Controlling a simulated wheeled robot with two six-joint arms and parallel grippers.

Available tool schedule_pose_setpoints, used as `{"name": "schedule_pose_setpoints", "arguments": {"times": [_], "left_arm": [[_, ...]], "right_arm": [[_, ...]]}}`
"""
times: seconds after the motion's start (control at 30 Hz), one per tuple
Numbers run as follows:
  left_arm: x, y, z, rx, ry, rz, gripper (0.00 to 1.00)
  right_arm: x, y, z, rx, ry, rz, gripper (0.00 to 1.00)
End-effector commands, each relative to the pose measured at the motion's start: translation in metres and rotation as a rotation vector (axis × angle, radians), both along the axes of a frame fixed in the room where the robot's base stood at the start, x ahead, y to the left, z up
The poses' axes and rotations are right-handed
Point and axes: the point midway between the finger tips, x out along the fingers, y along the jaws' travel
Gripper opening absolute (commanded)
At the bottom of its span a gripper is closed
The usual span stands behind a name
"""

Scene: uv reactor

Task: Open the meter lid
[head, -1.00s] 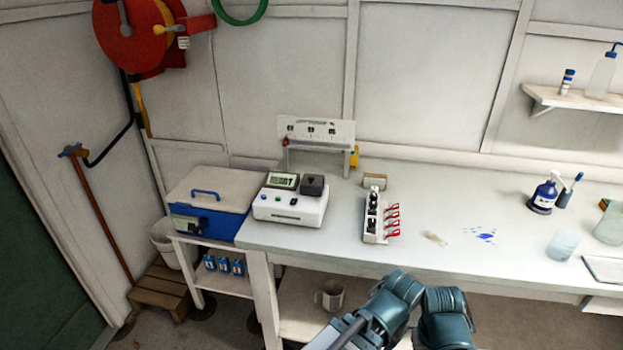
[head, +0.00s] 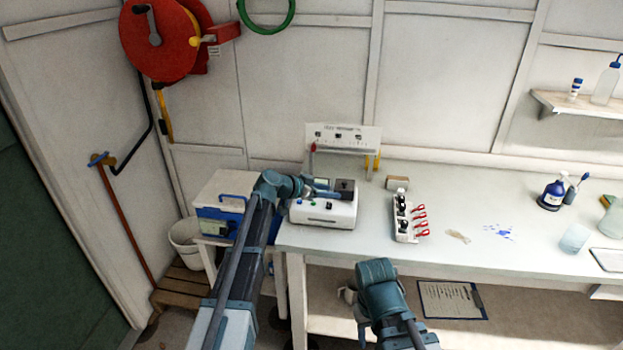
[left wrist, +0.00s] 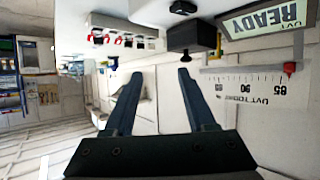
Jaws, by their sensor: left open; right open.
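The meter (head: 322,214) is a white box with coloured buttons at the left end of the bench. Its black lid (head: 346,186) sits on top at the right and looks closed. The lid also shows in the left wrist view (left wrist: 192,36), beside a display reading READY (left wrist: 266,18). My left gripper (head: 325,190) is over the meter's top, left of the lid, partly covering the display. In the left wrist view its two fingers (left wrist: 157,74) are apart and empty, with the lid just beyond the right fingertip. My right arm shows low in the head view; its fingers are hidden.
A blue cooler box (head: 222,200) stands left of the meter. A panel on legs (head: 342,137) rises behind it. A white rack with red clips (head: 402,222) stands to its right.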

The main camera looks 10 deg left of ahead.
Motion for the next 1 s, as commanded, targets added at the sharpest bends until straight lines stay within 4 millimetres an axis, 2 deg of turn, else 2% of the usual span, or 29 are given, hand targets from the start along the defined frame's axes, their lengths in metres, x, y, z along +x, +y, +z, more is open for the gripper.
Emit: {"name": "schedule_pose_setpoints", "arguments": {"times": [0.03,0.1,0.37,0.57,1.0], "left_arm": [[0.012,0.01,0.009,-0.008,-0.03,0.013,0.56],[0.019,0.018,0.015,-0.015,-0.06,0.022,0.56],[0.025,0.021,0.017,-0.019,-0.083,0.029,0.56],[0.043,0.004,0.004,-0.019,-0.081,0.026,0.56],[0.098,-0.051,-0.028,-0.019,-0.082,0.027,0.56]], "right_arm": [[0.0,0.0,0.003,0.0,0.0,0.0,0.5],[0.0,0.0,0.004,0.0,0.0,0.0,0.5],[0.0,0.0,0.002,0.0,0.0,0.0,0.5],[0.0,0.0,-0.01,0.0,0.0,0.0,0.5],[0.0,0.0,-0.042,0.0,0.0,0.0,0.5]]}}
